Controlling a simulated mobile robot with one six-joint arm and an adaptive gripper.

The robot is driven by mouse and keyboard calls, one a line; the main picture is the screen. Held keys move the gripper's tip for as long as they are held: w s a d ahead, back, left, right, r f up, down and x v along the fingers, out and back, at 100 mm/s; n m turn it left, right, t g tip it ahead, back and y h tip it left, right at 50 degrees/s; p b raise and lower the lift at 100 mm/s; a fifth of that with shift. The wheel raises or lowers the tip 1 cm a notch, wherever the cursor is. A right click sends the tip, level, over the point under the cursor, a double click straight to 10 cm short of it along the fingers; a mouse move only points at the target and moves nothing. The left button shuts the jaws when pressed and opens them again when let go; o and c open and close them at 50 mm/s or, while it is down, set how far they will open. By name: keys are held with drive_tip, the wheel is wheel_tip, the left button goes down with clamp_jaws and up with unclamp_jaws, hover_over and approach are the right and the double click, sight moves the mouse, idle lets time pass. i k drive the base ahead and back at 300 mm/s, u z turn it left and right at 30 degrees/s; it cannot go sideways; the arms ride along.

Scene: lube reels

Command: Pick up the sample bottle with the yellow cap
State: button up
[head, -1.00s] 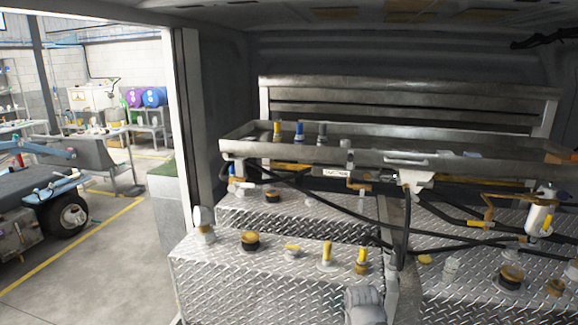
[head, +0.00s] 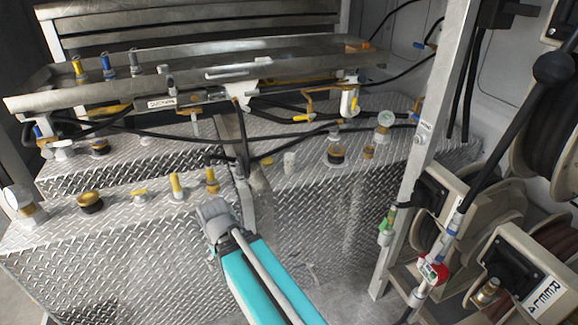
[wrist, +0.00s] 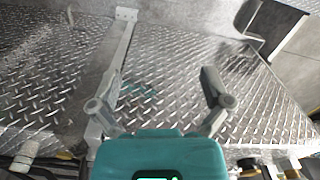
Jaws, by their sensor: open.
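A small bottle with a yellow cap (head: 77,67) stands upright at the left end of the raised metal tray (head: 200,78) in the head view. A blue-capped bottle (head: 107,66) and a grey-capped one (head: 135,63) stand beside it on the right. My gripper (wrist: 160,78) is open in the wrist view, its two grey fingers spread with nothing between them, over bare diamond plate. In the head view my teal arm reaches up from the bottom centre, in front of the tanks, below and right of the tray. The yellow-capped bottle is not seen in the wrist view.
Diamond-plate tanks (head: 130,245) carry several caps and yellow-topped fittings (head: 176,186) below the tray. Black hoses (head: 300,138) cross under and right of the tray. A metal post (head: 408,190) and hose reels (head: 520,270) crowd the right side.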

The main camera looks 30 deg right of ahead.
sight(290, 164)
drive_tip(key=z, duration=0.05)
drive_tip(key=k, duration=0.5)
drive_tip(key=z, duration=1.65)
drive_tip(key=i, duration=1.05)
